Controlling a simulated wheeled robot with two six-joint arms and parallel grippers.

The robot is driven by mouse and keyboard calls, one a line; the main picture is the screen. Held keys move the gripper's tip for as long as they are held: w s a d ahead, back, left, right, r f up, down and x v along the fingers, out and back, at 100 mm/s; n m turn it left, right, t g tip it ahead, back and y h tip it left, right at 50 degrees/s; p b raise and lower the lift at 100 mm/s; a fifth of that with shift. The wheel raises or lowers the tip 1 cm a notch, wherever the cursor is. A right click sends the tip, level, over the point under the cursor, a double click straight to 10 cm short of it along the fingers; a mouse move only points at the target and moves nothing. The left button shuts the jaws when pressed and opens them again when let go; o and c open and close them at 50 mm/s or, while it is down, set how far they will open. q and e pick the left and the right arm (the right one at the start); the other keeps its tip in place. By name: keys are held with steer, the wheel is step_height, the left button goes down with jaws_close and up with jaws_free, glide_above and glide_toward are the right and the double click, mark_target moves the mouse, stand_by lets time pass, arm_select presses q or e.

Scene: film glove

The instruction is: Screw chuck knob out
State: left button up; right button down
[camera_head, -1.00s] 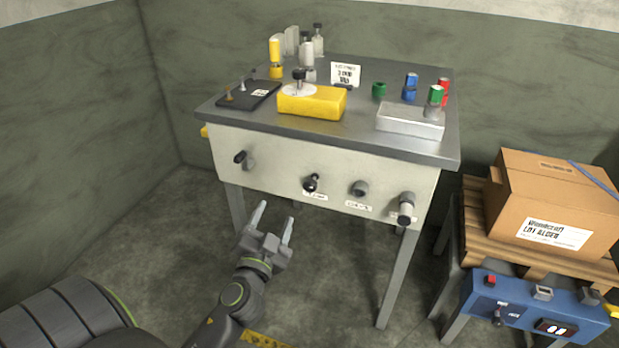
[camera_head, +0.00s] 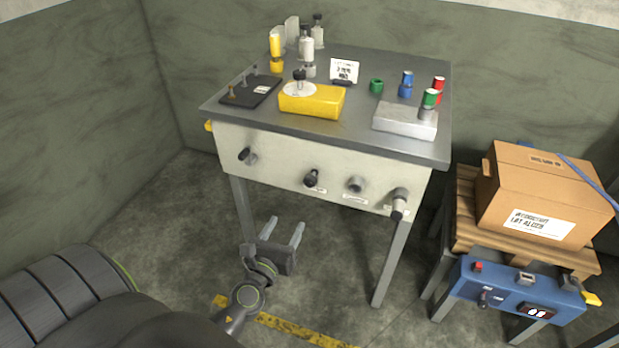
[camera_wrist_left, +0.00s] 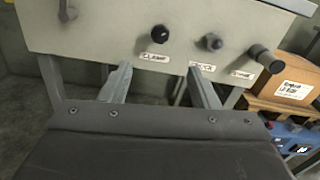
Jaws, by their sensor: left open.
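The pale front panel (camera_head: 282,165) of the workbench carries a row of knobs and sockets. A dark knob (camera_head: 245,154) is at the left, a black ball-ended knob (camera_head: 311,178) stands nearer the middle, a short grey round fitting (camera_head: 355,185) follows, and a longer dark-tipped knob (camera_head: 399,203) is at the right. Small labels sit under some; I cannot read which says chuck. My left gripper (camera_head: 285,226) is open and empty, below and in front of the panel, apart from every knob. In the left wrist view its fingers (camera_wrist_left: 160,73) point toward the panel, below the ball-ended knob (camera_wrist_left: 158,32).
On the bench top (camera_head: 365,129) stand a yellow block (camera_head: 318,103), a black tray (camera_head: 250,92), a metal box (camera_head: 402,122) and coloured cylinders. A cardboard box (camera_head: 543,195) on a pallet and a blue control box (camera_head: 520,292) are at the right. Floor before the bench is open.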

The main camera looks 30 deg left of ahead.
arm_select(q)
steer(key=p, duration=0.2)
glide_toward(309, 184)
steer(key=w, duration=0.2)
steer(key=x, duration=0.5)
steer(key=b+x, duration=0.1)
steer(key=x, duration=0.2)
steer(key=shift+w+a+r, duration=0.1)
steer(key=shift+w+a, duration=0.15)
steer(key=shift+a, duration=0.1)
steer(key=shift+c, duration=0.3)
steer(key=c, duration=0.9)
